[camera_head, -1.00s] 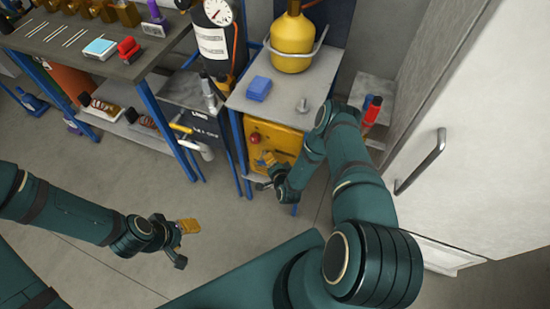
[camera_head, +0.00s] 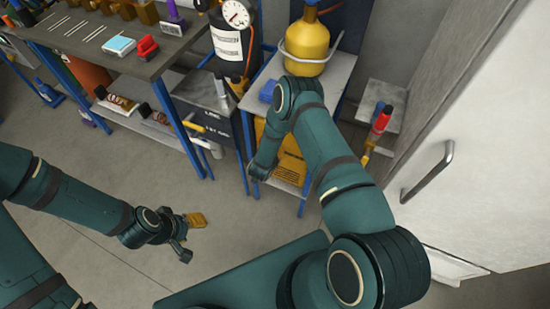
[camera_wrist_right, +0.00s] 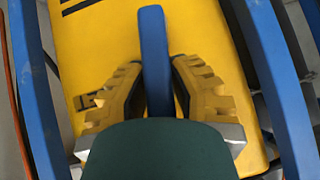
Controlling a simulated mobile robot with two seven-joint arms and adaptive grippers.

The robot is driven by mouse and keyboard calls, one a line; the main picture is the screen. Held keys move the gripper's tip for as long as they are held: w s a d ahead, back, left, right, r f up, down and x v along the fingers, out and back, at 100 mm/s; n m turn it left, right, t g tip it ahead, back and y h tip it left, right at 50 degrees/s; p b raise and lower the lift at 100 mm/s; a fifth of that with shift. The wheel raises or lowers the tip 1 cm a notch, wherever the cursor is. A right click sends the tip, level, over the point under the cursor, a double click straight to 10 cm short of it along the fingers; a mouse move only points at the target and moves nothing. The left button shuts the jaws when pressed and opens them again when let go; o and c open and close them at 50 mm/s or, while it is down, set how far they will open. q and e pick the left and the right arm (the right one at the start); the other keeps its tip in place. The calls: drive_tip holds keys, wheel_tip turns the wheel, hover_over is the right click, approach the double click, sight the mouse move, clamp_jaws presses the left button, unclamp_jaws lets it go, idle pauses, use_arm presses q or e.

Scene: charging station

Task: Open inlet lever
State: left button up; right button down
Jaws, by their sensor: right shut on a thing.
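In the right wrist view, a blue lever (camera_wrist_right: 154,45) stands out in front of a yellow panel (camera_wrist_right: 95,55). My right gripper (camera_wrist_right: 157,75) has its ridged yellow fingers on both sides of the lever and is shut on it. In the head view, the yellow panel (camera_head: 291,166) is partly covered by my right arm. The lever and right gripper are hidden there. My left gripper (camera_head: 195,220) hangs over open floor at the lower left, away from the panel. How far its fingers are apart is unclear.
A yellow gas bottle (camera_head: 306,45) and a blue block (camera_head: 269,91) are on the small table above the panel. Blue table legs (camera_wrist_right: 275,80) flank the panel. A workbench (camera_head: 110,48) stands left, a white door with a handle (camera_head: 428,172) right. Floor is clear at front left.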

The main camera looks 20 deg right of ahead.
drive_tip(key=shift+w+a+n+g+h+b, duration=0.3)
drive_tip(key=shift+a+n+g+h+b, duration=0.1)
drive_tip(key=shift+g+b, duration=0.1)
idle(0.4)
drive_tip(key=c, duration=0.8)
unclamp_jaws()
drive_tip(key=v, duration=1.2)
drive_tip(key=shift+w, duration=0.1)
drive_tip(key=shift+r, duration=0.1)
